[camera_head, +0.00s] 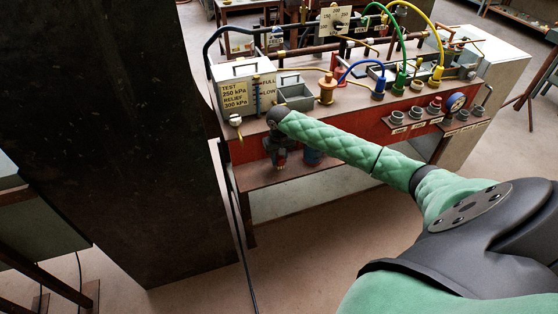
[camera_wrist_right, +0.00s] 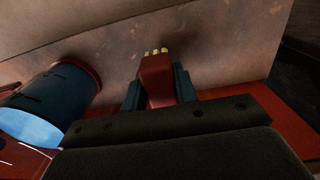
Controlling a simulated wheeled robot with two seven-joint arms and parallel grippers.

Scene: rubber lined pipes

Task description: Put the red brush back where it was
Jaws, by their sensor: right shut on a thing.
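The red brush (camera_wrist_right: 157,78), with pale bristles at its end, shows in the right wrist view between the two dark fingers of my right gripper (camera_wrist_right: 158,90). The gripper is shut on it. In the head view my right arm reaches from the right to the bench's left front. There the right gripper (camera_head: 279,150) hangs below the top's front edge, over the lower shelf (camera_head: 265,177). The brush is small and hard to make out there. In the wrist view its bristles point towards the pale brown surface. My left gripper is not in view.
A dark panel (camera_head: 110,130) stands left.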

